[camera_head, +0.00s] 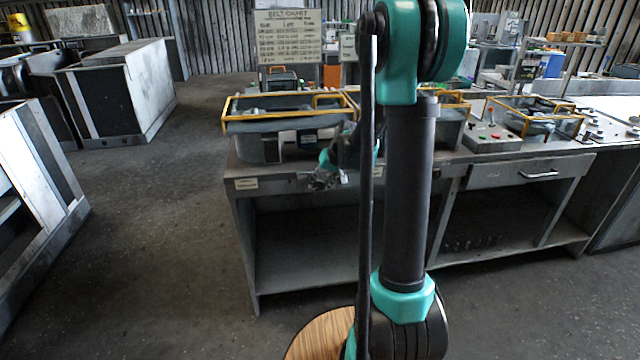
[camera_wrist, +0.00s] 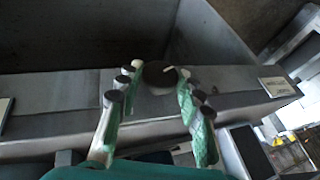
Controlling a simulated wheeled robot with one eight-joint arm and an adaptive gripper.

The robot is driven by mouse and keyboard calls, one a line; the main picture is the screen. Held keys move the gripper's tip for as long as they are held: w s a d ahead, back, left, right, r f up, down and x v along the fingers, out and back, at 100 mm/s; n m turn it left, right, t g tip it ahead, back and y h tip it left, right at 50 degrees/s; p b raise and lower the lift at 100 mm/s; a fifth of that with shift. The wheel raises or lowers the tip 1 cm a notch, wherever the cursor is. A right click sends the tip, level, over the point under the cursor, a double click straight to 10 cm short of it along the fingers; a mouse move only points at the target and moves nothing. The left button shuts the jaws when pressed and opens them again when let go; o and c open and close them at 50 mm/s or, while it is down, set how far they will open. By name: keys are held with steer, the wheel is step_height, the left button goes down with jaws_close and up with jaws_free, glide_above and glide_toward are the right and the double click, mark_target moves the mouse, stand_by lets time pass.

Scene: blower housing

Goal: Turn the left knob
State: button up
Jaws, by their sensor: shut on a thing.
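The knob (camera_wrist: 160,74) is dark and round with a short white mark at its right edge, on the grey front rail of the bench (camera_wrist: 60,90). My gripper (camera_wrist: 155,80) has its green, dark-tipped fingers on both sides of the knob, shut on it. In the head view my gripper (camera_head: 328,178) is at the front rail of the workbench (camera_head: 275,184), below the left yellow-railed housing. The knob cannot be made out there, and my arm covers the bench to the right of the gripper.
A pale label (camera_head: 246,183) is on the rail to the left. The yellow-railed housing (camera_head: 270,122) stands on the bench above. A drawer (camera_head: 520,174) and a control box (camera_head: 492,138) are to the right. The floor at left front is clear.

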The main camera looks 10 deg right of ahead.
steer(key=shift+d, duration=0.1)
steer(key=y, duration=0.3)
steer(key=shift+d+f+m, duration=0.15)
steer(key=shift+d+m, duration=0.15)
steer(key=shift+m, duration=0.1)
steer(key=shift+d+f+m+t+y, duration=0.1)
steer(key=shift+m+t+y, duration=0.1)
steer(key=shift+y, duration=0.8)
steer(key=shift+d+f+m+t+y, duration=0.1)
steer(key=shift+m+y, duration=0.1)
steer(key=shift+y, duration=0.8)
steer(key=shift+a, duration=0.1)
steer(key=o, duration=1.2)
steer(key=shift+c, duration=0.2)
steer(key=v, duration=1.2)
steer(key=shift+f, duration=0.1)
